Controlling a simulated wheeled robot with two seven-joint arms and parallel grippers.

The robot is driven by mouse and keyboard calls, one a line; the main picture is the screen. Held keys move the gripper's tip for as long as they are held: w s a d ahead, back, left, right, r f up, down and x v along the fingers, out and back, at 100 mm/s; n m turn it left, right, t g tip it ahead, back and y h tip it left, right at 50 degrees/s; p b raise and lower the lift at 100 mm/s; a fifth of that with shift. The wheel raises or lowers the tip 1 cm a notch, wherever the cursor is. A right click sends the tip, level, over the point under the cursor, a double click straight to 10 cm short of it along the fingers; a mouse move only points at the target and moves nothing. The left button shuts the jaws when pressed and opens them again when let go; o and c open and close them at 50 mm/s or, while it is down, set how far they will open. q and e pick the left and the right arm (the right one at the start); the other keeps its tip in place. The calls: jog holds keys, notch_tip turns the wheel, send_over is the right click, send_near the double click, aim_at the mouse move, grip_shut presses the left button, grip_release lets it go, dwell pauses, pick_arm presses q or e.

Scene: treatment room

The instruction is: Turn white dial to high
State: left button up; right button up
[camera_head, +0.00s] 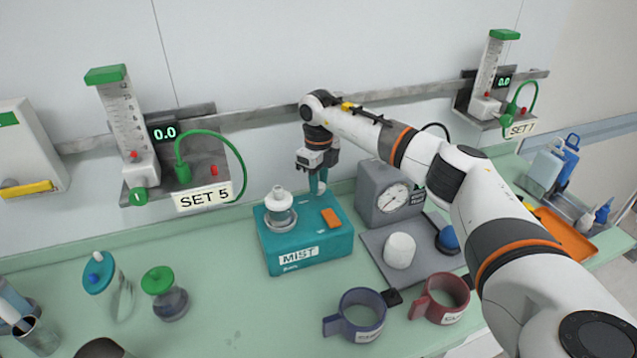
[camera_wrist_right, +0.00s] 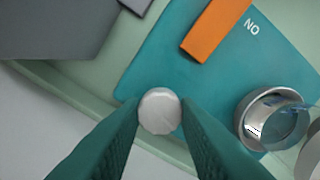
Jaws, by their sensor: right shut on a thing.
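The teal box labelled MIST (camera_head: 300,255) stands on the counter, with an orange switch (camera_head: 331,217) and a clear jar with a white cap (camera_head: 280,214) on top. My right gripper (camera_head: 318,188) reaches down at the box's back edge. In the right wrist view its two teal fingers (camera_wrist_right: 160,122) are shut on the white dial (camera_wrist_right: 160,108), one on each side. The dial is round and pale. I cannot make out a pointer or a high mark. The dial is hidden by the gripper in the head view. My left gripper is not in view.
A grey scale (camera_head: 375,244) with a white lump (camera_head: 400,250) stands right of the box. Blue (camera_head: 357,313) and red (camera_head: 440,298) mugs stand in front. Flowmeter SET 5 (camera_head: 195,167) hangs at left, SET 7 at right. The counter left of the box has free room.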

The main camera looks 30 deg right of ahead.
jog(key=shift+r+n, duration=0.1)
jog(key=shift+n, duration=0.9)
jog(key=o, duration=1)
jog(key=shift+r+b, duration=0.1)
jog(key=shift+b, duration=0.2)
